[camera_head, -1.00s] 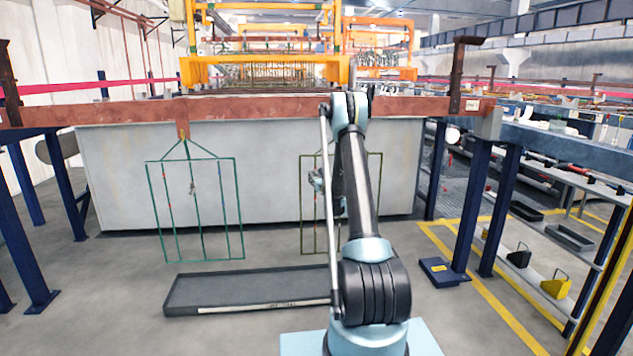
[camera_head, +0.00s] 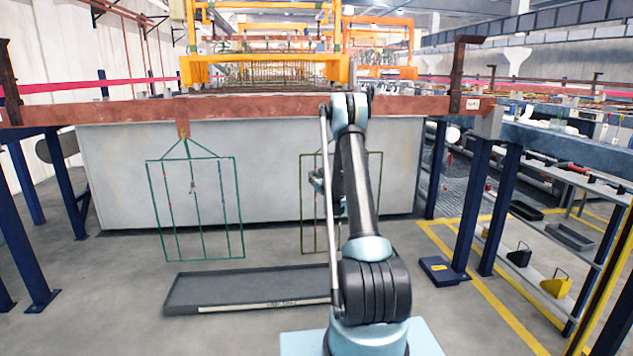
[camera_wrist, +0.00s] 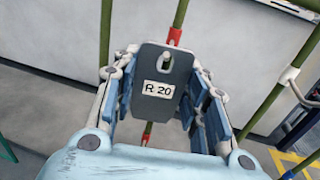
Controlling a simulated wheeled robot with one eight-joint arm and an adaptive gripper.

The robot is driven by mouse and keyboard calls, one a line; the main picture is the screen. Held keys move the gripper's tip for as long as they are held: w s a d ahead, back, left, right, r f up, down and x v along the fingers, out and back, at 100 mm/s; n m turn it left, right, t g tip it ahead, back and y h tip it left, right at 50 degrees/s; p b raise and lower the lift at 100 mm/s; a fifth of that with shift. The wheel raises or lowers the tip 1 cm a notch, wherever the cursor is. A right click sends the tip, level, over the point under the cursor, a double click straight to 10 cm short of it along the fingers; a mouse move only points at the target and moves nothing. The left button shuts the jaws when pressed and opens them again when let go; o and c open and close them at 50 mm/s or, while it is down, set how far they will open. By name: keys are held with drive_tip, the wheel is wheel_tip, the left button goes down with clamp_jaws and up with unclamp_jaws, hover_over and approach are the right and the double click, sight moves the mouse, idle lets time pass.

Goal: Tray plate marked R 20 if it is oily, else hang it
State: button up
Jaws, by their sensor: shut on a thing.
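The plate marked R 20 (camera_wrist: 155,108) is dark grey with a white label and a slot near its top. In the wrist view it stands between the blue finger pads of my gripper (camera_wrist: 164,82), which is shut on it. A small pale peg end shows in the slot; I cannot tell whether the plate rests on it. No clear oily sheen shows on the visible face. The olive-green rack (camera_head: 302,205) is right behind the plate, with a red fitting above it. In the head view my gripper (camera_head: 317,180) is at this rack, and the plate cannot be made out.
A shallow dark tray (camera_head: 235,289) lies on the floor before the racks. A green rack (camera_head: 197,210) with a small item on it hangs to the left from the rusty beam (camera_head: 250,106). A pale tank wall (camera_head: 120,180) stands close behind. Blue posts (camera_head: 475,195) stand right.

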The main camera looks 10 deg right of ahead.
drive_tip(key=o, duration=1.3)
drive_tip(key=shift+c, duration=0.2)
drive_tip(key=shift+s, duration=0.1)
drive_tip(key=s+d, duration=0.2)
drive_tip(key=s, duration=0.9)
drive_tip(key=s+a+r+n+g+y, duration=0.3)
drive_tip(key=s+a+r+n, duration=0.55)
drive_tip(key=r+n, duration=0.2)
drive_tip(key=s+a+r+n+g, duration=0.2)
drive_tip(key=s+n, duration=0.2)
drive_tip(key=s, duration=0.3)
drive_tip(key=s+a+r+n+g, duration=0.2)
drive_tip(key=s+n, duration=0.3)
drive_tip(key=s, duration=0.2)
drive_tip(key=s+d+f+n+g+h, duration=0.2)
drive_tip(key=s+n, duration=0.3)
drive_tip(key=s, duration=0.9)
drive_tip(key=s+d+f+n+g+h, duration=0.2)
drive_tip(key=s+d+f+n+g, duration=0.1)
drive_tip(key=s, duration=1.1)
drive_tip(key=s+d+f+n+g+h, duration=0.2)
drive_tip(key=s+f+n, duration=0.4)
drive_tip(key=s, duration=0.8)
drive_tip(key=shift+d+f+n+g, duration=0.3)
drive_tip(key=shift+d+g, duration=0.5)
drive_tip(key=shift+d, duration=0.35)
